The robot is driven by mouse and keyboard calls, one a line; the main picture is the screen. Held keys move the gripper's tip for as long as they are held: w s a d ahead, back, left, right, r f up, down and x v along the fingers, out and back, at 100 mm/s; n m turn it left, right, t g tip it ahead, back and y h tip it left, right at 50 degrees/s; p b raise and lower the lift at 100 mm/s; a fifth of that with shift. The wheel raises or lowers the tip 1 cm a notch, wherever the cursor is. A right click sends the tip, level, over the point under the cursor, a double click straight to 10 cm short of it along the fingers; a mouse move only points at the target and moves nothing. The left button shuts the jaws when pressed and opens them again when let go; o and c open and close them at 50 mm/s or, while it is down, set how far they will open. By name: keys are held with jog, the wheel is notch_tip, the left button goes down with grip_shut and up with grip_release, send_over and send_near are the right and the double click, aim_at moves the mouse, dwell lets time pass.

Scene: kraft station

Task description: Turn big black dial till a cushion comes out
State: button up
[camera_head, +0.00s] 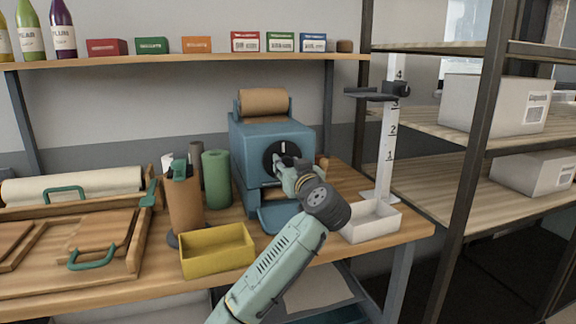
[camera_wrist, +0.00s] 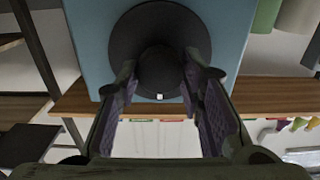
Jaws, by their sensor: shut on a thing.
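The blue machine (camera_head: 245,145) stands on the wooden bench with a brown paper roll (camera_head: 263,101) on top. Its big round black dial (camera_head: 271,157) faces me, partly hidden by my gripper (camera_head: 286,165). In the wrist view, the dial (camera_wrist: 128,35) fills the top middle, with a small white mark at the lower edge of its central knob. My gripper (camera_wrist: 161,75) has a finger on each side of that knob and is shut on it. A blue tray (camera_head: 273,219) juts from the machine's foot, partly behind my arm. I see no cushion there.
A yellow bin (camera_head: 217,251) stands left of my arm, and a white bin (camera_head: 369,222) stands to its right. A brown cylinder (camera_head: 185,207) and a green roll (camera_head: 216,180) stand left of the machine. A white measuring post (camera_head: 388,150) rises at the right.

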jog(key=shift+c, duration=0.9)
jog(key=shift+f+b, duration=0.1)
jog(key=shift+b, duration=0.2)
jog(key=shift+d+f+m+b, duration=0.15)
jog(key=shift+m+b, duration=0.65)
jog(key=shift+m, duration=0.2)
jog(key=m, duration=0.3)
jog(key=shift+r+m, duration=0.2)
jog(key=shift+m, duration=0.1)
jog(key=m, duration=0.3)
jog(key=shift+m, duration=0.3)
jog(key=m+p, duration=0.1)
jog(key=m, duration=0.4)
jog(key=shift+p, duration=0.35)
jog(key=m+p, duration=0.1)
jog(key=m, duration=0.4)
jog(key=shift+f, duration=0.15)
jog(key=shift+m, duration=0.4)
